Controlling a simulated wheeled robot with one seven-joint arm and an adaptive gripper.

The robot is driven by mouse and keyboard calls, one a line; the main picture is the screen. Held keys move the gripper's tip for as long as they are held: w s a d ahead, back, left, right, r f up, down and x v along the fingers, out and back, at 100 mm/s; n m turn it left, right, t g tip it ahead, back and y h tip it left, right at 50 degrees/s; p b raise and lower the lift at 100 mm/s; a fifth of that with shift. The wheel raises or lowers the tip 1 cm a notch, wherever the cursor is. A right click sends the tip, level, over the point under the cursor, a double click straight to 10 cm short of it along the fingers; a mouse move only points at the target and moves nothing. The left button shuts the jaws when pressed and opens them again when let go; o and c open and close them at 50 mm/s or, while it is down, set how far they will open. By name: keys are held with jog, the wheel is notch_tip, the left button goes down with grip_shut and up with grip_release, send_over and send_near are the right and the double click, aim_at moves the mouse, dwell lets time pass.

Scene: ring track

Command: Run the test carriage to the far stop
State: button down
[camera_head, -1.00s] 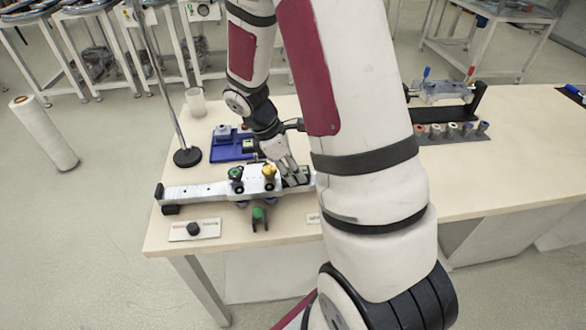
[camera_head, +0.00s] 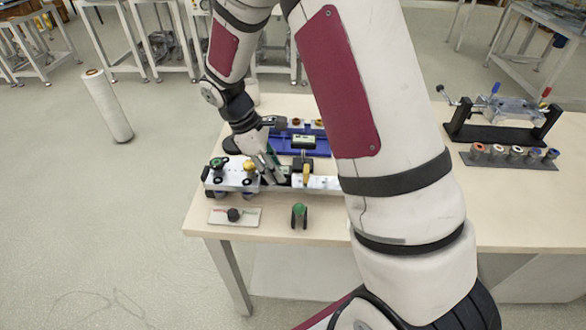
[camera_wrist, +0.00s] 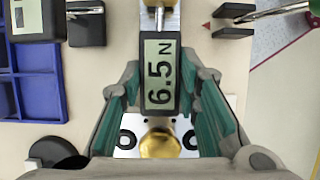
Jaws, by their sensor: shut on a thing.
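The test carriage (camera_head: 234,178) is a pale block with a green knob (camera_head: 218,163) and a yellow knob (camera_head: 249,165). It sits at the left end of the rail (camera_head: 322,183), close to the black end stop (camera_head: 206,174); I cannot tell whether they touch. My gripper (camera_head: 275,178) is just right of the carriage. In the wrist view its green-padded fingers (camera_wrist: 163,95) are shut on a black force gauge (camera_wrist: 160,75) reading 6.5 N. The yellow knob (camera_wrist: 160,144) shows directly below the gauge there. My arm hides the rail's right part.
A blue tray (camera_head: 318,148) lies behind the rail. A black device with a small display (camera_head: 304,141) stands at the rail. In front are a plate with a black knob (camera_head: 234,215) and a green-topped lever (camera_head: 299,211). A black-framed fixture (camera_head: 500,120) stands at right.

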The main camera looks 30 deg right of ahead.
jog(key=shift+w+a, duration=0.3)
jog(key=shift+a, duration=0.1)
jog(key=c, duration=1.2)
grip_release()
jog(key=shift+a, duration=0.1)
jog(key=shift+r, duration=0.2)
jog(key=v, duration=1.1)
jog(key=shift+r, duration=0.35)
